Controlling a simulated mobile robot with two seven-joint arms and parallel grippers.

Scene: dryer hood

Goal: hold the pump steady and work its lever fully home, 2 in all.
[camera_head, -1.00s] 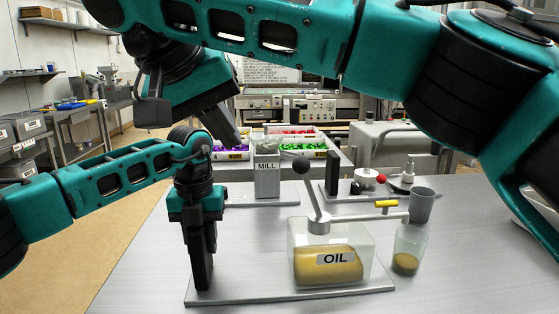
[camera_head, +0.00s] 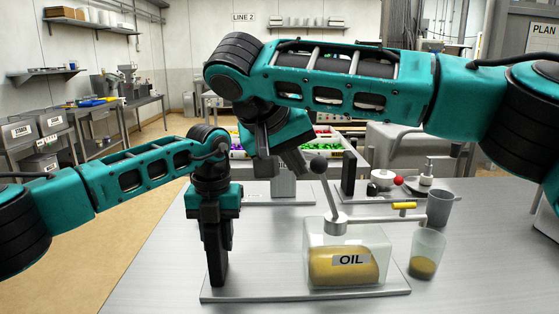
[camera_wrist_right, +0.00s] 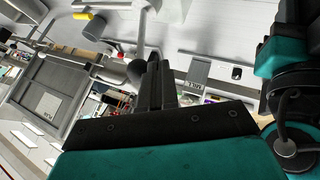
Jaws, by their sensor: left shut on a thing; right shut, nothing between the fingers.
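The oil pump is a clear box labelled OIL (camera_head: 345,262) with amber oil inside, on a grey base plate (camera_head: 380,291). Its lever (camera_head: 327,197) rises from a grey hub and leans left, ending in a black ball knob (camera_head: 318,165). My left gripper (camera_head: 216,262) points down, shut on a dark upright post at the plate's left end. Post and fingers are hard to tell apart. My right gripper (camera_head: 300,165) is shut and empty, its tips just left of the knob. In the right wrist view the fingers (camera_wrist_right: 155,72) are beside the knob (camera_wrist_right: 137,72); contact is unclear.
The mill (camera_head: 285,186) and a station with a red knob (camera_head: 398,181) stand behind. The front right table is clear.

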